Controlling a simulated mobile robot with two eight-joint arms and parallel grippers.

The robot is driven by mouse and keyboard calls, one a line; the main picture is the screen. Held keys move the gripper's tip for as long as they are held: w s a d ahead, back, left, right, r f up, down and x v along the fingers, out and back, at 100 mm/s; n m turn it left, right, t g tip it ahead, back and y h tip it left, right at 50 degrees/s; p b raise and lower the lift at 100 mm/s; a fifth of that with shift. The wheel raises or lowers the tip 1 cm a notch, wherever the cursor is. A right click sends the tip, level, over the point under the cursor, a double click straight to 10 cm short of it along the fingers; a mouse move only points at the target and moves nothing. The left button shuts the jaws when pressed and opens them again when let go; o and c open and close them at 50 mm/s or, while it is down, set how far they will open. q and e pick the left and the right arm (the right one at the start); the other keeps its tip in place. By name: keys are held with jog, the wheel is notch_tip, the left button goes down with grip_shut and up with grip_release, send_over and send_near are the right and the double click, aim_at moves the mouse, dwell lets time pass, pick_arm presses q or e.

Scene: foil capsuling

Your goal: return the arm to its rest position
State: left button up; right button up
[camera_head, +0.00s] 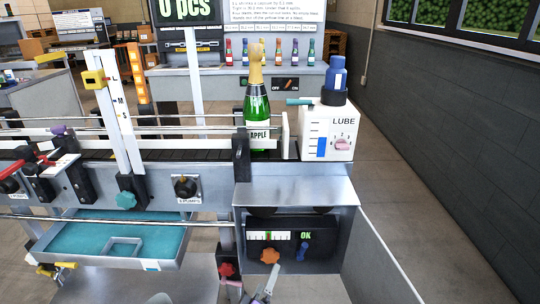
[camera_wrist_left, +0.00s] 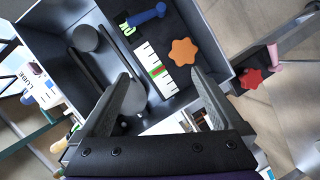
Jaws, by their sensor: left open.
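My left gripper (camera_head: 252,290) shows at the bottom of the head view, low in front of the machine's control box. In the left wrist view its two fingers (camera_wrist_left: 161,76) are spread apart with nothing held between them. Beyond them is the box's dark panel, with an orange star knob (camera_wrist_left: 184,52) and a blue lever (camera_wrist_left: 147,15). In the head view the orange knob (camera_head: 270,256) and the blue lever (camera_head: 303,250) sit below a gauge (camera_head: 268,236) and a green OK. I see no contact between my fingers and the knob. My right gripper is not in view.
A green bottle (camera_head: 257,115) with gold foil stands upright on the conveyor beside the white LUBE unit (camera_head: 328,130). A red knob (camera_head: 227,269) is left of the control box (camera_head: 340,262). A teal-lined tray (camera_head: 110,238) juts out left. Open floor (camera_head: 440,210) lies right.

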pick_arm(q)
jog(key=s+a+f+m+g+y, duration=0.1)
jog(key=s+a+m+g+y, duration=0.2)
jog(key=s+a, duration=0.45)
jog(key=s+a+f+m+g, duration=0.1)
jog(key=s+a+m+g, duration=0.25)
jog(key=s, duration=0.75)
jog(key=s+a+f+m+g+y, duration=0.1)
jog(key=s+a+m+g+y, duration=0.2)
jog(key=s+a, duration=0.45)
notch_tip(320, 180, up, 24)
jog(key=d+h+p, duration=0.1)
jog(key=p, duration=2)
jog(key=shift+w+d+p, duration=0.3)
jog(key=shift+w+d, duration=0.1)
jog(key=shift+w, duration=0.05)
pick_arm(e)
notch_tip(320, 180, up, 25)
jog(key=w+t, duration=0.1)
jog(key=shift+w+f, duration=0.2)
pick_arm(q)
jog(key=shift+s+r, duration=0.1)
jog(key=shift+s, duration=0.05)
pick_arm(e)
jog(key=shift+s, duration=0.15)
